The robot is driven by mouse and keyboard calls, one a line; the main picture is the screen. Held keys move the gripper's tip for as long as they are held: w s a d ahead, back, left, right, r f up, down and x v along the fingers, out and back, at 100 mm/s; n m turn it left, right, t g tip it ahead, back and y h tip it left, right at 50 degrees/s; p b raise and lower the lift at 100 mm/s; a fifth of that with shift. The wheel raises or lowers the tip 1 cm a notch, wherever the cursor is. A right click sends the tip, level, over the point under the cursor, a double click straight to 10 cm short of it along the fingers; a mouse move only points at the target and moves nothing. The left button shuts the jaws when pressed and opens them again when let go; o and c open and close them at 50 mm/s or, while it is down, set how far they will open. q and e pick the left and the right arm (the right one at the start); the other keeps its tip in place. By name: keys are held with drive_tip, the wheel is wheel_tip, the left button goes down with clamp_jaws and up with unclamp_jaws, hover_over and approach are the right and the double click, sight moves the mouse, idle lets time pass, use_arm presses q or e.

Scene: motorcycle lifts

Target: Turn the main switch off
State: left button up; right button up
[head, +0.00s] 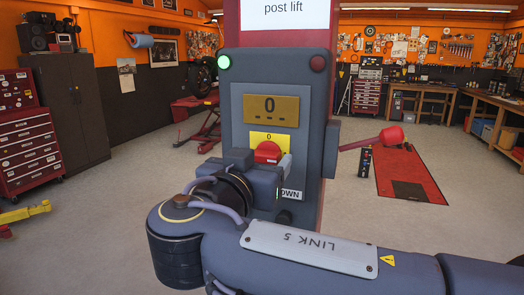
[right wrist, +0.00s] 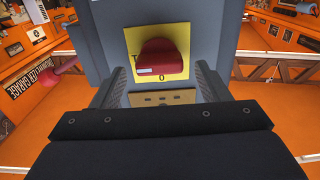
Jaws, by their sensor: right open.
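The main switch is a red rotary knob (head: 267,152) on a yellow plate (head: 259,138), on the front of the grey lift control box (head: 232,100). The plate has a 0 at its top in the head view. In the right wrist view, which is turned over, the knob (right wrist: 163,55) has a white mark at its lower left, towards the plate's left-hand mark; the 0 is at the bottom. My right gripper (head: 263,163) is open in front of the knob, with a finger on each side and gaps beside it. I cannot tell how deep the fingertips reach. My left gripper is out of view.
A green lamp (head: 223,62) glows at the box's upper left; a red lamp (head: 317,64) looks dark. A brass plate (head: 271,110) is above the switch. A partly hidden DOWN label (head: 292,194) is below. A red-ended lever (head: 390,137) sticks out right.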

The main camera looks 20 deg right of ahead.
drive_tip(key=shift+w+d, duration=0.4)
drive_tip(key=shift+w, duration=0.2)
drive_tip(key=c, duration=1)
